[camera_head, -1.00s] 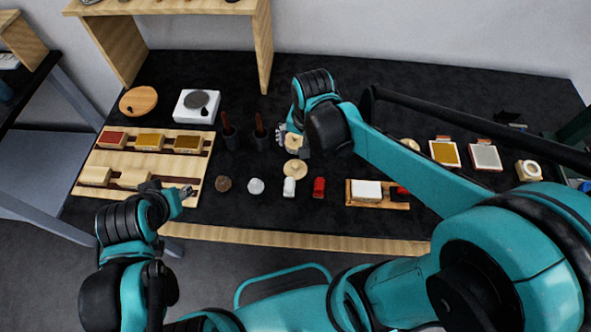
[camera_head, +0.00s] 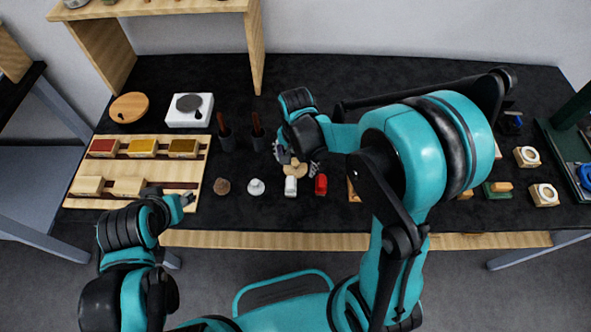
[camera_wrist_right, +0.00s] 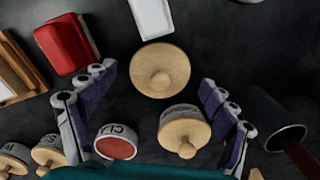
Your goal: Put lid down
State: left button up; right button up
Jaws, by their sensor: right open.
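My right gripper (camera_wrist_right: 156,78) is open, one finger to each side of the lid, with no visible contact. A jar with a wooden knobbed lid (camera_wrist_right: 184,130) and an open jar with red contents (camera_wrist_right: 116,142) stand side by side below it in the wrist view. My left gripper (camera_head: 187,198) is beside the wooden rack; its jaws are unclear.
A wooden rack (camera_head: 190,160) is farther left. My right arm hides part of the table's right side.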

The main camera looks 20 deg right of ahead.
jog(key=shift+s, duration=0.1)
jog(key=c, duration=1.1)
